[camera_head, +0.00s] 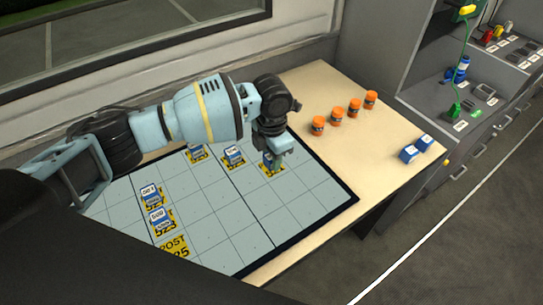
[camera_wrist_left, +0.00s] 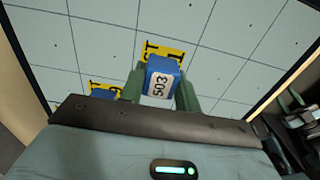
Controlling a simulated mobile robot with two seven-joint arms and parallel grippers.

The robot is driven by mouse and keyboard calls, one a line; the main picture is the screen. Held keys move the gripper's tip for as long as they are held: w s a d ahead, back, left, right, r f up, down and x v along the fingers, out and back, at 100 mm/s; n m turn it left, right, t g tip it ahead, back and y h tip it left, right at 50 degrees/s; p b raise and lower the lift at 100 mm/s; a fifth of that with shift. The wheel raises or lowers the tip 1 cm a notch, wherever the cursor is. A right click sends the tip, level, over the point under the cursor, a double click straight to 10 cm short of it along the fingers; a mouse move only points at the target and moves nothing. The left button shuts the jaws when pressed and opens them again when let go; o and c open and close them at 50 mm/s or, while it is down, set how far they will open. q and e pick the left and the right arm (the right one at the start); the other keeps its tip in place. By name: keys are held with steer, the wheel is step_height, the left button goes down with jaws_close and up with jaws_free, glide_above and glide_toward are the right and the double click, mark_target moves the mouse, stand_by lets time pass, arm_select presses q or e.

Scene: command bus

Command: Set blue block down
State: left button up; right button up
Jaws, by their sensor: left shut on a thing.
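My left gripper (camera_head: 273,157) reaches down over the right part of the gridded board (camera_head: 310,185). It is shut on a blue block (camera_wrist_left: 164,66) with a white label reading 503, seen between the green fingers in the left wrist view. A yellow marker (camera_wrist_left: 176,54) shows on the board beneath and behind the block. In the head view the yellow marker (camera_head: 272,171) lies just under the fingertips, and the block is mostly hidden by them. I cannot tell whether the block touches the board. My right gripper is not in view.
Other blue blocks stand on yellow markers, at the back (camera_head: 233,153) and at the left (camera_head: 151,193). A marker (camera_head: 174,246) at the front is bare. Several orange bottles (camera_head: 337,116) and two blue blocks (camera_head: 409,154) stand on the wooden table right of the board.

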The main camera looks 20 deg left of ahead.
arm_select(q)
steer(key=shift+f, duration=0.2)
steer(key=shift+f, duration=0.2)
steer(key=o, duration=1)
steer(key=shift+c, duration=0.2)
steer(key=shift+r, duration=0.1)
step_height(320, 180, up, 12)
steer(key=shift+r, duration=0.1)
